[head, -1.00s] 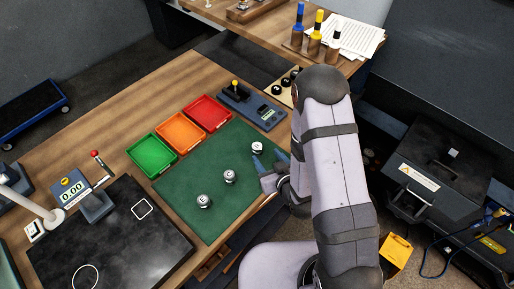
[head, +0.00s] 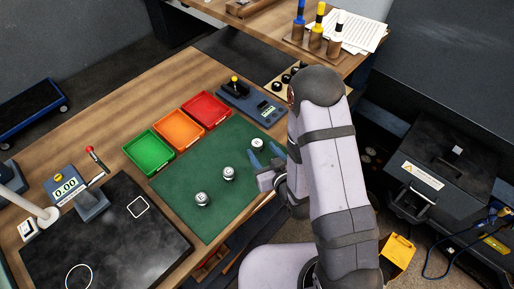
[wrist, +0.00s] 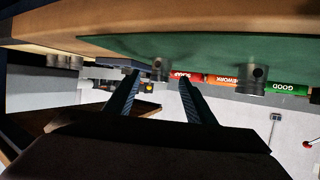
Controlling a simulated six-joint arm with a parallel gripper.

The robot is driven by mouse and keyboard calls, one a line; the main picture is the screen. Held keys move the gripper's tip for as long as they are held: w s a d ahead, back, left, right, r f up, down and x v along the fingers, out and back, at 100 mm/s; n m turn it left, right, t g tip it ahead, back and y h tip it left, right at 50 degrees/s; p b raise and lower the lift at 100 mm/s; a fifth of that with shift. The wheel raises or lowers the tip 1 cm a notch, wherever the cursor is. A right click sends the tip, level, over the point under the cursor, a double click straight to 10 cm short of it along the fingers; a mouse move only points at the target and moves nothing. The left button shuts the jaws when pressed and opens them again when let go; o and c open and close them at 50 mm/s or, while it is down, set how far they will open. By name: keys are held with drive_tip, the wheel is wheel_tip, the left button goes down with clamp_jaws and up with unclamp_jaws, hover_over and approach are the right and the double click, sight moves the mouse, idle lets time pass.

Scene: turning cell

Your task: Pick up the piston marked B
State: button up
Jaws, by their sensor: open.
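Three short metal pistons with pale marked tops stand upright in a diagonal row on the green mat (head: 182,190). They are the far piston (head: 257,143), the middle piston (head: 228,173) and the near piston (head: 202,199). The letters are too small to read surely; the near one looks like C. My gripper (head: 266,154) is open and empty at the mat's right edge, beside the far piston. In the wrist view, which is upside down, one piston (wrist: 161,70) appears in line with the gap between my fingertips (wrist: 159,76). A second piston (wrist: 258,81) stands to the right, outside the fingers.
Green (head: 148,152), orange (head: 178,131) and red (head: 206,110) trays stand along the mat's far left edge. A blue-grey device (head: 252,102) with a yellow-topped lever stands behind the mat. A black plate (head: 105,235) lies at the left. The mat's left part is clear.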

sight(259, 147)
drive_tip(key=shift+w+a+f+b, duration=0.2)
drive_tip(key=shift+w+b, duration=0.1)
drive_tip(key=shift+w, duration=0.15)
drive_tip(key=shift+w+a+f+p, duration=0.1)
drive_tip(key=shift+w+a+p, duration=0.2)
drive_tip(key=shift+w+p, duration=0.35)
drive_tip(key=shift+p+x, duration=0.35)
drive_tip(key=shift+x, duration=1)
drive_tip(key=shift+f, duration=0.15)
drive_tip(key=c, duration=1.2)
drive_tip(key=shift+r+b, duration=0.85)
drive_tip(key=shift+r, duration=4.15)
